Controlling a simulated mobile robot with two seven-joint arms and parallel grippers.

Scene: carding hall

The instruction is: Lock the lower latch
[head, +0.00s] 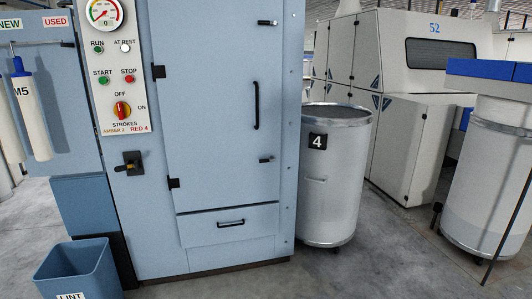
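The lower latch (265,160) is a small dark lever near the lower right edge of the pale blue cabinet door (212,120). It lies roughly level; it is too small to tell whether it is locked. The upper latch (267,22) is a similar dark lever near the door's top right and also lies roughly level. A black vertical handle (257,105) stands between the two latches. The door looks closed against its frame, with black hinges on its left edge. Neither of my grippers is in view.
Left of the door is a control panel (113,70) with gauge, buttons and red knob, and a dark switch (130,163) below. A drawer (230,223) sits under the door. A blue lint bin (78,270) stands front left, a grey can (335,185) right. Floor in front looks clear.

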